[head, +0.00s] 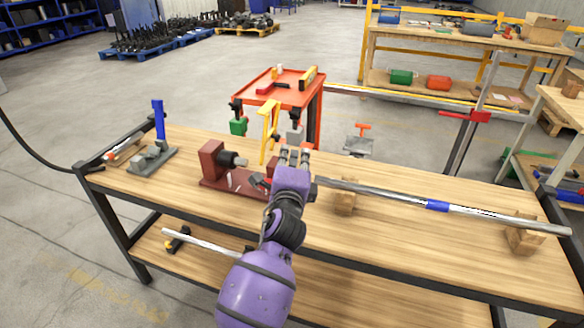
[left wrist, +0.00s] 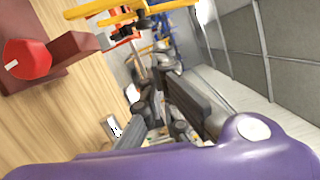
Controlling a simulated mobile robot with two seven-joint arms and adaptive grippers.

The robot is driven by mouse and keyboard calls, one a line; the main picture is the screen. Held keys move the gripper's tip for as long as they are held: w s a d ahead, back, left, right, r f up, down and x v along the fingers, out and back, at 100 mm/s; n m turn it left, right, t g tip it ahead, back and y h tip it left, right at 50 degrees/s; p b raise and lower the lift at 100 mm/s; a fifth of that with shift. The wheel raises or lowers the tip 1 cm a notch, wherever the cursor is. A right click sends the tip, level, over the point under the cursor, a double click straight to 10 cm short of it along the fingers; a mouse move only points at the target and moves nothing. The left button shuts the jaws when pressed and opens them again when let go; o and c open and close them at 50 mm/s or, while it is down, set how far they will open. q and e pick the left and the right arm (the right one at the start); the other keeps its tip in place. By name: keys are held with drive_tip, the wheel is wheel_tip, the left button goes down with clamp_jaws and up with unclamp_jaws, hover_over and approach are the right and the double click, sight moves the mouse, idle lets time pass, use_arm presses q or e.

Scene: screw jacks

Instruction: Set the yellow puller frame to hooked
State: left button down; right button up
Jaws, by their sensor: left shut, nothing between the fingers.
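The yellow puller frame (head: 268,132) stands upright behind the dark red fixture on the workbench, in the middle of the head view. Its lower end and whether it is hooked cannot be made out. My left gripper (head: 293,153) is shut and empty, just right of the frame and apart from it in the picture. In the left wrist view the gripper's grey fingers (left wrist: 160,85) show with nothing clear between them. Yellow bars (left wrist: 100,8) at the top of that view may be the frame. My right gripper is not in view.
The dark red fixture (head: 212,160) with a black hub stands on the workbench (head: 390,240). A blue-handled tool (head: 158,125) is at left. A long steel bar (head: 400,200) rests on wooden blocks at right. A red tool cart (head: 262,92) stands behind the bench.

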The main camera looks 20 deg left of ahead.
sight(270, 135)
use_arm(q)
drive_tip(key=a, duration=0.2)
drive_tip(key=w+a+p, duration=0.1)
drive_tip(key=a, duration=0.1)
drive_tip(key=shift+r, duration=0.35)
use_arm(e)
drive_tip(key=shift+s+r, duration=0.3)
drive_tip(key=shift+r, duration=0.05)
use_arm(q)
drive_tip(key=shift+w+a, duration=0.1)
drive_tip(key=shift+w, duration=0.05)
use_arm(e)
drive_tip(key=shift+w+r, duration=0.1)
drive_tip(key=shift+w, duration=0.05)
